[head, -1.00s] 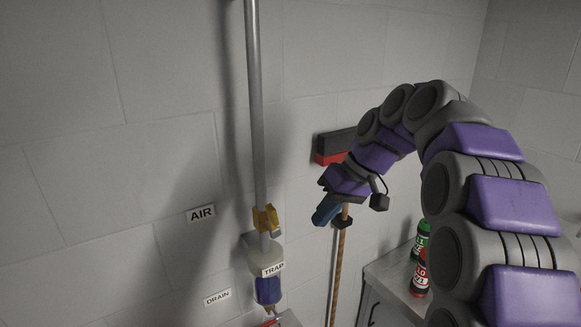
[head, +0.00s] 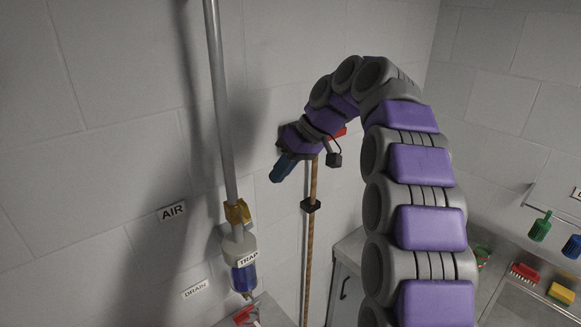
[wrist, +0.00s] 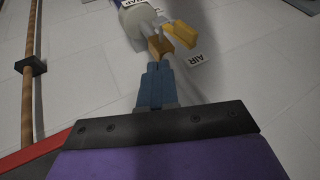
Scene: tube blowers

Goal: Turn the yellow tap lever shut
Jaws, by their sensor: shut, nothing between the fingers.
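The yellow tap lever (head: 237,211) sits on the grey vertical air pipe (head: 220,110), just above the clear trap bowl (head: 243,268) with its blue lower part. In the wrist view the yellow lever (wrist: 180,40) shows at the top, its handle sticking out beside the pipe. My gripper (head: 278,177) is to the right of the pipe and higher than the lever, pointing down and left. Its blue fingers (wrist: 154,85) are shut and empty. In the wrist view the fingertips lie just below the yellow part; whether they touch it cannot be told, but the head view shows a gap.
A wooden pole (head: 312,240) in a black clip stands right of the pipe. AIR (head: 172,211) and DRAIN (head: 195,289) labels are on the wall. A grey cabinet (head: 347,260) and a shelf with brushes (head: 540,228) are to the right. A red lever (head: 244,314) is below the trap.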

